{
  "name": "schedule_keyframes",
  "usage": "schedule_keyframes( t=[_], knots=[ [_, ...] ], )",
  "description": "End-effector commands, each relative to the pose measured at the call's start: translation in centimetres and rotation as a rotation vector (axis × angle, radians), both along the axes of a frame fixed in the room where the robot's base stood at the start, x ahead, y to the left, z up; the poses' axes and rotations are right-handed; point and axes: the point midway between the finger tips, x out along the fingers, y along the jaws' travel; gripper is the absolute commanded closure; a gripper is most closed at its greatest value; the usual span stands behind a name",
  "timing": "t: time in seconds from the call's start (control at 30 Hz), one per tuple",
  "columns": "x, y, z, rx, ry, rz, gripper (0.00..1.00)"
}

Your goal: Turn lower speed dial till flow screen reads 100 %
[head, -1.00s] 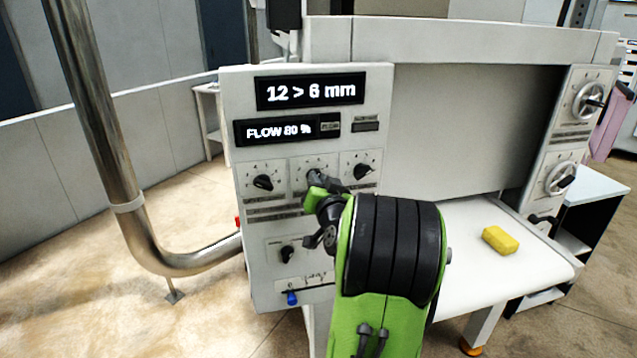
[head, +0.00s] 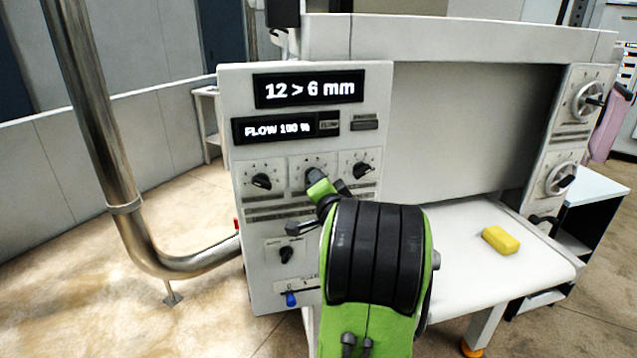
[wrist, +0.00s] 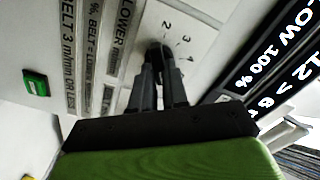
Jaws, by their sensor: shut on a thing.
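The flow screen (head: 277,129) on the panel reads "FLOW 100 %" in the head view, and the wrist view shows the same reading (wrist: 272,55). The lower speed dial (head: 314,174) is the middle black knob of the row below the screens, mostly hidden by my arm. In the wrist view the dial (wrist: 154,47) sits between my fingertips, beside a label with the word "LOWER". My gripper (wrist: 159,62) is shut on it. In the head view my green and black arm covers the lower right of the panel.
The upper screen (head: 308,88) reads "12 > 6 mm". A left dial (head: 262,181) and a right dial (head: 362,170) flank the held one. A smaller knob (head: 286,254) and a blue-tipped lever (head: 291,298) sit below. A yellow sponge (head: 500,240) lies on the white table to the right.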

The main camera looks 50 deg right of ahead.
Motion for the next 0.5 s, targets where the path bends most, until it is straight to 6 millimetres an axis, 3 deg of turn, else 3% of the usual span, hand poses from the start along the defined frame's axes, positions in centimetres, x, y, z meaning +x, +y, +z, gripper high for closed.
schedule_keyframes(
  t=[0.5],
  knots=[
    [-0.05,-0.04,-0.09,0.041,-0.032,-0.001,1.00]
  ],
)
